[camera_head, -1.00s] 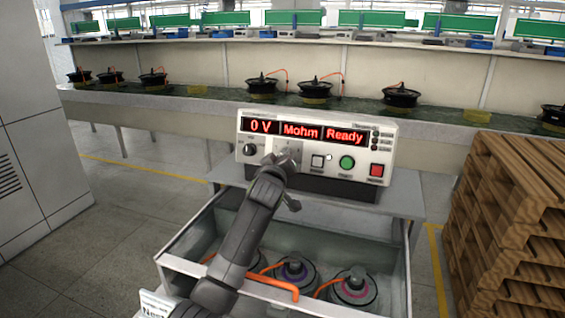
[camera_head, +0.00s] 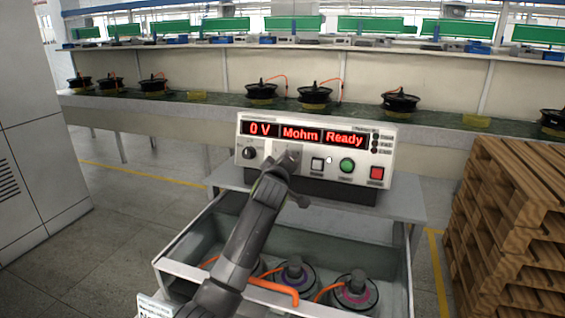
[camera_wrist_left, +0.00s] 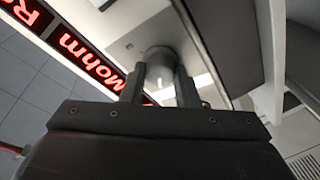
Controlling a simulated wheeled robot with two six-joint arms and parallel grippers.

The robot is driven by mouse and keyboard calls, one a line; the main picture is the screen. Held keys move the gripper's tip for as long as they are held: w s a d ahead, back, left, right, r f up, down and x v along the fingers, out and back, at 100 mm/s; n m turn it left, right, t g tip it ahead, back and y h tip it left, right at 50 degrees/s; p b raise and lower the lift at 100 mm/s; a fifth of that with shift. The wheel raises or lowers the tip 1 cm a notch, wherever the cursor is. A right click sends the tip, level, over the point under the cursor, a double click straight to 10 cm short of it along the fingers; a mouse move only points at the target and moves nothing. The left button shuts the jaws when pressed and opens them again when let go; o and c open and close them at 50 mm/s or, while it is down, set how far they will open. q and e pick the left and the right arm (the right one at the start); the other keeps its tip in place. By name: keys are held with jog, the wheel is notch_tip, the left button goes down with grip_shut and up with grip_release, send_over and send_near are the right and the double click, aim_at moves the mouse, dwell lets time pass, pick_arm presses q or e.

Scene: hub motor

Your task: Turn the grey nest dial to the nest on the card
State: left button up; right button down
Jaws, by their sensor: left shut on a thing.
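The tester (camera_head: 315,130) is a pale box with red readouts "0 V", "Mohm" and "Ready". My left gripper (camera_head: 288,158) is at its front panel, below the "Mohm" readout, and largely covers what it holds in the head view. In the left wrist view, its two fingers (camera_wrist_left: 161,88) are shut around the grey nest dial (camera_wrist_left: 160,57). The dial's pointer setting cannot be read. A white card (camera_head: 154,307) is partly visible at the bottom edge; its text is cut off. My right gripper is not in view.
A black knob (camera_head: 249,152), a white button (camera_head: 317,164), a green button (camera_head: 347,165) and a red switch (camera_head: 377,173) share the panel. Below is an open bin (camera_head: 184,246) with motors and orange cables. Wooden pallets (camera_head: 510,220) stand at right.

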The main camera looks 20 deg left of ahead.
pick_arm(q)
jog(key=o, duration=1)
jog(key=shift+c, duration=0.2)
jog(key=s+d+r+b, duration=0.1)
jog(key=s+d, duration=0.1)
jog(key=s, duration=1.5)
jog(key=shift+d+b, duration=0.3)
jog(key=shift+s, duration=0.15)
